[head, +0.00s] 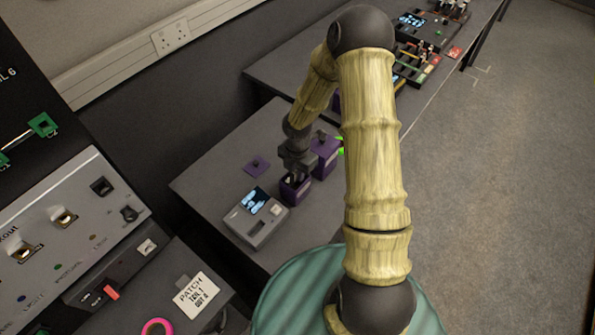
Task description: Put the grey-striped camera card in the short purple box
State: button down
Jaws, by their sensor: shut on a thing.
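A short purple box (294,191) stands on the grey table, with its dark open top showing under my gripper. My gripper (297,172) points down right over this box, its fingertips at or just above the opening. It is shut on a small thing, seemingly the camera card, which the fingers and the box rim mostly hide. I cannot make out its grey stripes. A flat purple lid (257,165) with a dark knob lies on the table to the left of the box.
A taller purple box (325,160) with a knob on top stands close behind on the right. A grey device with a lit screen (256,218) sits close at the front left. A grey panel (70,235) with sockets fills the left. The table's back left is clear.

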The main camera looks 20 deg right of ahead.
jog(key=shift+d+f, duration=0.1)
jog(key=shift+f, duration=0.4)
jog(key=c, duration=1.3)
grip_release()
jog(key=shift+c, duration=1.3)
jog(key=shift+r+p, duration=3.65)
jog(key=shift+r, duration=0.4)
